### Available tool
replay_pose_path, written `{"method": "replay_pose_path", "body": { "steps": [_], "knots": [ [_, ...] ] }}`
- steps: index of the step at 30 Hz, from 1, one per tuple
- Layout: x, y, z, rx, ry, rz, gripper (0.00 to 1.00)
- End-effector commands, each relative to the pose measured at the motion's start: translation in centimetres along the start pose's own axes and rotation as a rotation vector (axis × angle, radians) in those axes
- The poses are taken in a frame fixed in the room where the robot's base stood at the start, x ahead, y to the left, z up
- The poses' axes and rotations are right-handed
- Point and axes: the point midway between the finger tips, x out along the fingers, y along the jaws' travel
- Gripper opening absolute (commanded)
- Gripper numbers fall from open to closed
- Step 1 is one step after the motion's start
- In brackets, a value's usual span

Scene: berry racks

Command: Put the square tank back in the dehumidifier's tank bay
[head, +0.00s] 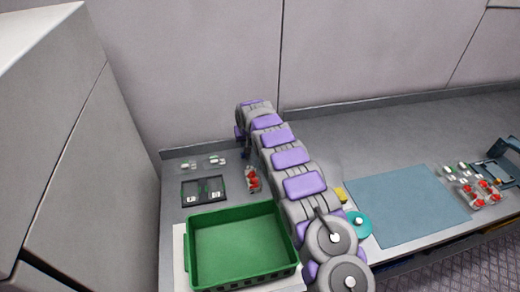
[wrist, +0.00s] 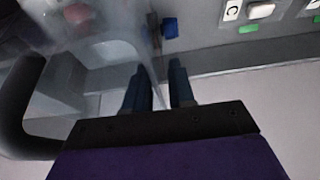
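My gripper (wrist: 161,85) shows in the wrist view as two dark fingers with a narrow gap between them. A clear, see-through shape (wrist: 112,55) fills the left of that view, and its edge runs down to the gap between the fingers. It may be the tank, but I cannot tell whether the fingers grip it. A dark curved bar (wrist: 22,110) lies at the left of the same view. In the head view my arm reaches to the back wall and hides the gripper. I cannot make out the dehumidifier or its tank bay.
A green crate (head: 194,262) stands at the counter's front. A dark tray (head: 184,200) and a red-and-white item (head: 252,180) lie behind it. A blue mat (head: 408,205), a teal disc (head: 358,225) and several red punnets (head: 484,192) are to the right. A tall grey cabinet (head: 90,185) stands left.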

Motion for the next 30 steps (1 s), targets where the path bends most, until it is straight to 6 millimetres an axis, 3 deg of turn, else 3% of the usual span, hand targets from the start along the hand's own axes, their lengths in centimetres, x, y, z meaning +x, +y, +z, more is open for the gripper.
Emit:
{"method": "replay_pose_path", "body": {
  "steps": [7,30],
  "knots": [
    [0.01,0.00,0.01,0.000,0.000,0.000,0.00],
    [0.03,-0.02,0.03,0.000,-0.001,0.000,0.00]
  ]
}}
